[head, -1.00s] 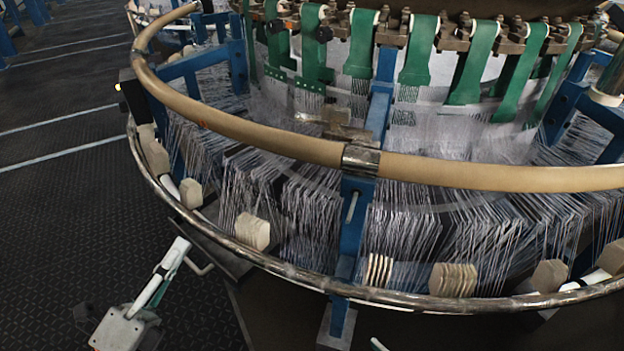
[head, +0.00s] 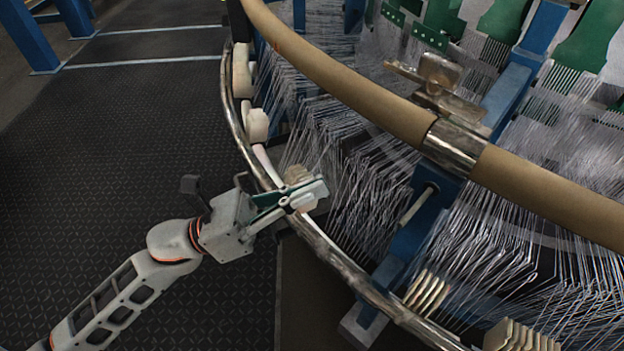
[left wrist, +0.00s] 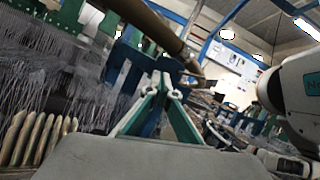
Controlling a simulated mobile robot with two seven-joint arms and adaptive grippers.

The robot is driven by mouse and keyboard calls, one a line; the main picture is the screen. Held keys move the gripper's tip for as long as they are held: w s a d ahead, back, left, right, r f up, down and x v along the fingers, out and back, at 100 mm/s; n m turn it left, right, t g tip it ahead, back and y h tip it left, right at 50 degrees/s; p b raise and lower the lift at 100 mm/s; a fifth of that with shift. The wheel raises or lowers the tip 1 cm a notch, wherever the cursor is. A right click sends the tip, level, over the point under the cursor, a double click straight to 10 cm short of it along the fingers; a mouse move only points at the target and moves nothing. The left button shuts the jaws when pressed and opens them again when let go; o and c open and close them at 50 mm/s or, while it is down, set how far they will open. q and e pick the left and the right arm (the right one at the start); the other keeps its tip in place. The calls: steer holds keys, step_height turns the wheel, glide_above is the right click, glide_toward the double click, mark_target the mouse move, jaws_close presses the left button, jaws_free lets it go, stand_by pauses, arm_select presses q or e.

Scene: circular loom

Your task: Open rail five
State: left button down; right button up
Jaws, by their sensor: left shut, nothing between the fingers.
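A tan curved rail with a metal joint sleeve (head: 455,145) runs around the circular loom. Its tan sections (head: 345,75) meet closed at the sleeve; which one is rail five I cannot tell. My left gripper (head: 310,193) is shut and empty. In the head view it overlaps the lower metal hoop, in front of a pale block beside the threads, and appears below the tan rail. Contact with the hoop or block is unclear. The left wrist view shows the closed fingers (left wrist: 164,88), with the tan rail (left wrist: 150,22) above them. My right gripper is not in view.
The lower metal hoop (head: 335,258) edges the loom, with pale blocks (head: 425,292) along it. A blue post (head: 408,235) stands right of the gripper, among dense white threads (head: 350,170). Dark patterned floor (head: 130,130) is clear on the left.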

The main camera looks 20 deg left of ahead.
arm_select(q)
steer(key=w+d+r+p, duration=0.1)
steer(key=w+d+r, duration=0.3)
steer(key=d+r, duration=0.2)
steer(key=shift+d+r+p, duration=0.25)
steer(key=shift+d+p, duration=0.15)
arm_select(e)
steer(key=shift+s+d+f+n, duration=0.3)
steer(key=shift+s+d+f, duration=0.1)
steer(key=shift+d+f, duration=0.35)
arm_select(q)
steer(key=shift+w, duration=0.1)
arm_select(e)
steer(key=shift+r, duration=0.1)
